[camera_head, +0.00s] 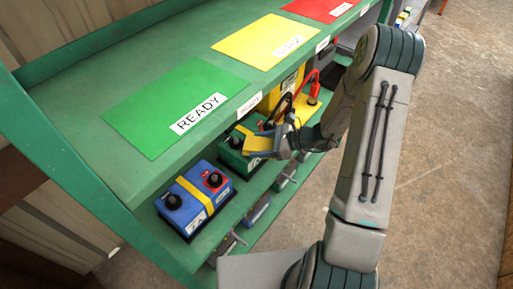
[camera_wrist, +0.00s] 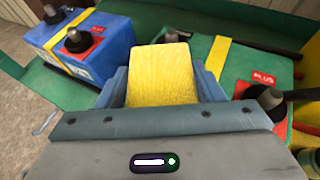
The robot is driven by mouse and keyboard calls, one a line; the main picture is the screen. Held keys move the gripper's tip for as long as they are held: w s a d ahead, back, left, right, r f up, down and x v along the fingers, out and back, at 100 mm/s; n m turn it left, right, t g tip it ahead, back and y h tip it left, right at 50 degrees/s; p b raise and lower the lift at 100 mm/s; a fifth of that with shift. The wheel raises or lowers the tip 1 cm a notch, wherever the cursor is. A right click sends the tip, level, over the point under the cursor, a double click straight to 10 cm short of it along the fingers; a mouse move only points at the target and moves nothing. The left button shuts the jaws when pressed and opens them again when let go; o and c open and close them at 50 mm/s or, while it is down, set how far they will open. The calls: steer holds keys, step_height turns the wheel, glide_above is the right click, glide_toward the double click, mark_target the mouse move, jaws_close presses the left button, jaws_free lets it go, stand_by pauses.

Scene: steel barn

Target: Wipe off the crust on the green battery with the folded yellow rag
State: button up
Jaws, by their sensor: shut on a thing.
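The green battery (camera_head: 235,156) stands on the shelf below the top board, right of a blue battery. It also shows in the wrist view (camera_wrist: 252,64), with a yellow strap, a red PLUS label and a dark terminal post at its right. My gripper (camera_head: 268,143) is shut on the folded yellow rag (camera_wrist: 161,75). The rag (camera_head: 257,143) is at the green battery's top front in the head view; I cannot tell whether it touches. The rag and jaws hide part of the battery's top, and I cannot make out the crust.
The blue battery (camera_head: 194,199) with a yellow strap stands to the left. A yellow charger (camera_head: 285,91) with red and black leads stands to the right. The green top board (camera_head: 70,120) overhangs with green READY, yellow and red mats. Tools lie on a lower shelf.

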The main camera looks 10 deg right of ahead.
mark_target(253, 150)
steer(key=shift+s+a+f+b, duration=0.1)
steer(key=shift+s+a+b, duration=0.55)
steer(key=shift+s+a, duration=0.6)
steer(key=shift+a, duration=0.25)
steer(key=w+d, duration=0.2)
steer(key=d, duration=0.1)
steer(key=shift+c, duration=0.9)
steer(key=shift+o, duration=0.6)
steer(key=shift+w+d, duration=0.2)
steer(key=shift+d, duration=0.2)
steer(key=shift+s+a+f, duration=0.1)
steer(key=shift+s+a, duration=0.4)
steer(key=shift+s+a+b, duration=0.3)
steer(key=shift+s+a, duration=0.05)
steer(key=shift+a, duration=0.3)
steer(key=shift+s+a+b, duration=0.25)
steer(key=shift+s+a, duration=0.05)
steer(key=shift+a, duration=0.3)
steer(key=shift+c, duration=0.5)
steer(key=shift+s, duration=0.15)
steer(key=shift+c, duration=0.4)
